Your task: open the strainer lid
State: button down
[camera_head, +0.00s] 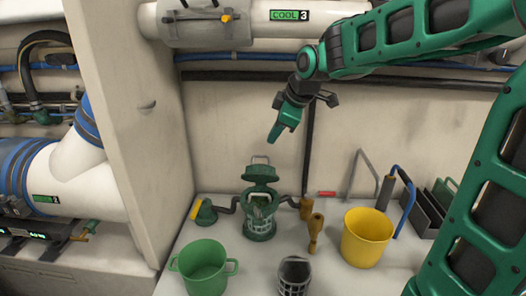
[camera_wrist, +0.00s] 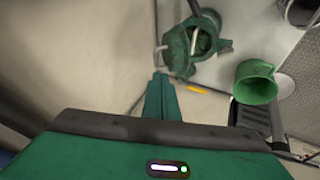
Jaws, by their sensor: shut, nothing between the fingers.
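The green strainer (camera_head: 260,222) stands on the white bench in the head view. Its lid (camera_head: 260,174) is raised at the back and stands tilted up, with a pale wire handle on top. The open mouth shows below the lid, with a light basket inside. The strainer also shows at the top of the wrist view (camera_wrist: 206,44), with its mouth open. My gripper (camera_head: 272,139) is shut and empty, above and slightly right of the lid, apart from it. Its closed fingers also show in the wrist view (camera_wrist: 160,78), pointing toward the strainer.
A green two-handled bucket (camera_head: 204,268) is at front left and a yellow bucket (camera_head: 366,238) at right. A dark basket (camera_head: 293,275) and a wooden-handled tool (camera_head: 315,232) stand nearby. Pipes join the strainer's sides. A pale wall (camera_head: 235,115) rises behind the bench.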

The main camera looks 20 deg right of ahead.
aim_at(261, 168)
jog(key=x, duration=1)
jog(key=shift+a+r, duration=0.1)
jog(key=shift+w, duration=0.1)
